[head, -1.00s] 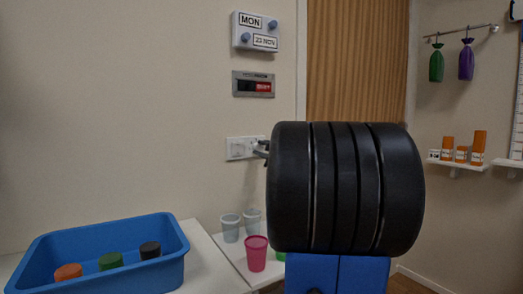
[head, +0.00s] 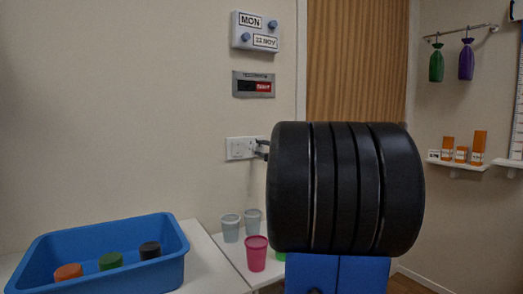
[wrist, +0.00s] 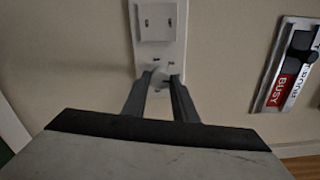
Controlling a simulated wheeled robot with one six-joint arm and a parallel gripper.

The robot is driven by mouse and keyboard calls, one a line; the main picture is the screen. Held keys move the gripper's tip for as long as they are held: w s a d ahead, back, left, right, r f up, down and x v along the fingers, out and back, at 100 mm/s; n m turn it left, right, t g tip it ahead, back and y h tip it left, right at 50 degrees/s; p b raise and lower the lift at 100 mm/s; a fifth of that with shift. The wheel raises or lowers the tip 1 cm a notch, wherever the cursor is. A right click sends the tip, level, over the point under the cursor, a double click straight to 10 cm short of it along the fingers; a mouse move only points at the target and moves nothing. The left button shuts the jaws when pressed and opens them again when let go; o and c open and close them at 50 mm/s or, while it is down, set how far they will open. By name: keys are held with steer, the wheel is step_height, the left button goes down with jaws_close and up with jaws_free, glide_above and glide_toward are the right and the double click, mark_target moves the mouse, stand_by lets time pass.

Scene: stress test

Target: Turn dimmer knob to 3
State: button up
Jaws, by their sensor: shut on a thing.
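A white wall plate (head: 236,149) is fixed to the wall left of my arm in the head view. In the wrist view the plate (wrist: 177,48) carries a raised square part (wrist: 157,22) at one end and a small pale round dimmer knob (wrist: 159,80) at the other. My gripper (wrist: 158,84) has its two fingers around the knob and is shut on it. It also shows in the head view (head: 262,148), at the plate's right end, mostly hidden by my arm.
A sliding BUSY sign (head: 253,85) and a calendar board (head: 255,31) hang on the wall above the plate. Below stand several cups, one a pink cup (head: 256,254). A blue bin (head: 150,275) with coloured round-topped things sits at lower left.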

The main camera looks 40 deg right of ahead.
steer(key=shift+f, duration=0.1)
steer(key=o, duration=1)
steer(key=shift+o, duration=0.2)
steer(key=shift+s, duration=0.1)
steer(key=v, duration=1.7)
steer(key=shift+s, duration=0.1)
